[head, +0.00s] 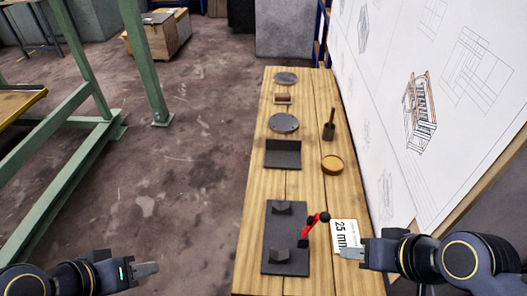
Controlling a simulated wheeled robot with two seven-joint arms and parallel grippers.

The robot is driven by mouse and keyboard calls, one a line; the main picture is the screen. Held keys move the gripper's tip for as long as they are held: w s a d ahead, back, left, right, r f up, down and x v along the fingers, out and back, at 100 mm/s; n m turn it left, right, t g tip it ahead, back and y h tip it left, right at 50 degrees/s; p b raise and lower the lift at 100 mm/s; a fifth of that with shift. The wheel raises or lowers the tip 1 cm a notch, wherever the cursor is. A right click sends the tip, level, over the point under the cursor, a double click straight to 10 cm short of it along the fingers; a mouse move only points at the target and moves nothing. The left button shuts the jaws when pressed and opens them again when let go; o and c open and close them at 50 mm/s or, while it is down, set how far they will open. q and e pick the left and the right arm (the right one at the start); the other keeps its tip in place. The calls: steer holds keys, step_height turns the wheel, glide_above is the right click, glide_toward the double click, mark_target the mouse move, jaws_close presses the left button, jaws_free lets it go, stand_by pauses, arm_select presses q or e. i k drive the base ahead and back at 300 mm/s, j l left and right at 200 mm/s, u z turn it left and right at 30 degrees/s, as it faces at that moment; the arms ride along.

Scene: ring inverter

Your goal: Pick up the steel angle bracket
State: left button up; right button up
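The steel angle bracket (283,154) is a dark grey L-shaped piece with a flat base and an upright flange. It rests on the wooden bench near the middle of its length. My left gripper (150,268) is at the lower left, left of the bench and well apart from the bracket. My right gripper (350,253) is over the bench's right side, near the white "25 mm" card (344,231), nearer to me than the bracket. I see both grippers side-on and cannot tell their finger gaps. Neither touches the bracket.
A dark fixture plate (285,232) with blocks and a red-handled clamp (314,224) lies in front of the bracket. A round disc (284,122), an amber dish (332,164) and a wooden-handled tool (329,126) are nearby. A drawing board (425,90) stands along the right.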

mark_target(284, 154)
steer(key=i+j+z, duration=0.1)
steer(key=j, duration=0.55)
steer(key=i+j+z, duration=0.15)
steer(key=j, duration=0.45)
steer(key=j+z, duration=0.1)
steer(key=j, duration=0.55)
steer(key=i+j+z, duration=0.15)
steer(key=i+j, duration=0.3)
steer(key=i+j+z, duration=0.15)
steer(key=i+j, duration=0.3)
steer(key=j, duration=0.25)
steer(key=i+l+z, duration=0.15)
steer(key=i, duration=0.25)
steer(key=i+l+z, duration=0.2)
steer(key=i, duration=0.25)
steer(key=l, duration=0.4)
steer(key=i+z, duration=0.05)
